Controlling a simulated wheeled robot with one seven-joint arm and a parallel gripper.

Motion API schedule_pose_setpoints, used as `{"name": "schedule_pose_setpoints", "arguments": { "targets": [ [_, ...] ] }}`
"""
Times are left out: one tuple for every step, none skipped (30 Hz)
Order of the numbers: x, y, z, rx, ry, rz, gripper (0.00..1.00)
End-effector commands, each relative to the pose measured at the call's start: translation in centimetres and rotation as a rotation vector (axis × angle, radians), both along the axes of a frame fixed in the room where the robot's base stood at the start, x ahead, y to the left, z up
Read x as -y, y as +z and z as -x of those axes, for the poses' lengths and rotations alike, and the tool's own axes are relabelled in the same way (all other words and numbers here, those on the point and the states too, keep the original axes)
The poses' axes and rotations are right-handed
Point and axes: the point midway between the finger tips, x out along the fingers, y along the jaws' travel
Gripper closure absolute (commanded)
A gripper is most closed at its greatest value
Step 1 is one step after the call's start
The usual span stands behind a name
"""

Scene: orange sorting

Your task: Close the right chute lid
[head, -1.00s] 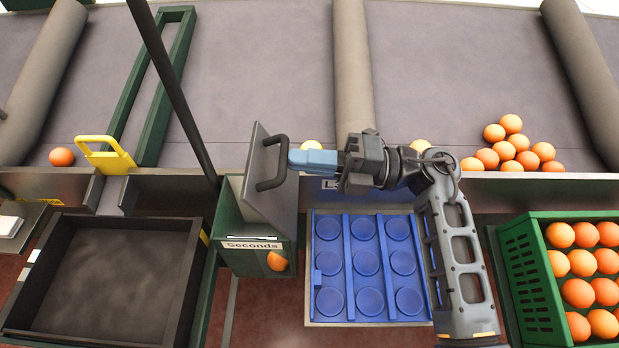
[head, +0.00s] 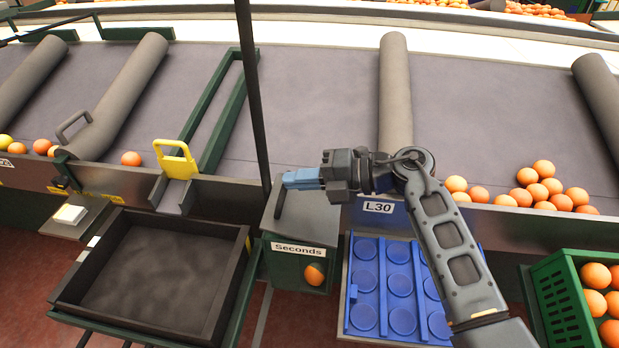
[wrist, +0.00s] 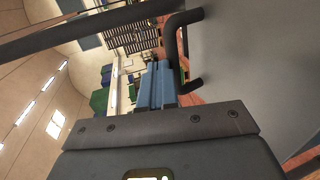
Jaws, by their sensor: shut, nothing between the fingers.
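The right chute is the dark green box marked "Seconds" (head: 298,262), with an orange showing in its front opening. Its grey lid (head: 308,218) lies over the box top, flat or nearly so; I cannot tell whether it is fully seated. The lid's dark handle (head: 279,197) is at its left side. My gripper (head: 287,179) is shut and empty, above the lid's far part and pointing left. In the wrist view its blue fingers (wrist: 155,85) are together, beside the black handle (wrist: 188,50), apart or touching I cannot tell. The grey lid surface (wrist: 255,70) fills the right.
A dark tray (head: 222,290) stands left of the box and a blue cupped tray (head: 350,290) right of it. A thin dark post (head: 252,90) rises just behind. A yellow-handled gate (head: 176,158) is at the left. Oranges lie on the conveyor (head: 310,110).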

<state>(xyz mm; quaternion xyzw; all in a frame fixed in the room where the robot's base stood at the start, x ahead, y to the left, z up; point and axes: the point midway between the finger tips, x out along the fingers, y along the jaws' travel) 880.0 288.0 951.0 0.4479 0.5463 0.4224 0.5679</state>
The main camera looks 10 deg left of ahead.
Motion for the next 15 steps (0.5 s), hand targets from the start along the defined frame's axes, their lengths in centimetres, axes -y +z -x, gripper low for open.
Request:
{"name": "schedule_pose_setpoints", "arguments": {
  "targets": [
    [-0.3,-0.4,0.0,0.0,0.001,0.001,1.0],
    [-0.5,-0.6,-0.1,0.001,0.0,0.001,1.0],
    [-0.7,-0.8,-0.1,0.0,0.0,0.001,1.0],
    [-0.9,-1.0,-0.1,0.0,0.001,0.001,1.0],
    [-1.0,-1.2,-0.1,0.0,0.001,0.0,1.0],
    [-1.2,-1.3,-0.1,0.0,0.0,-0.001,1.0],
    [-1.3,-1.5,-0.1,0.0,0.0,-0.001,1.0],
    [-1.4,-1.6,-0.1,0.001,0.0,-0.001,1.0],
    [-1.5,-1.8,-0.1,0.001,0.0,-0.001,1.0],
    [-1.6,-1.9,-0.1,0.001,0.0,-0.001,1.0],
    [-1.7,-2.0,-0.1,0.001,0.0,-0.001,1.0],
    [-1.7,-2.1,-0.1,0.001,0.0,-0.001,1.0],
    [-1.8,-2.1,-0.1,0.001,0.0,-0.001,1.0],
    [-1.8,-2.2,-0.2,0.001,0.0,-0.001,1.0],
    [-1.9,-2.2,-0.1,0.001,0.0,-0.002,1.0]
  ]
}}
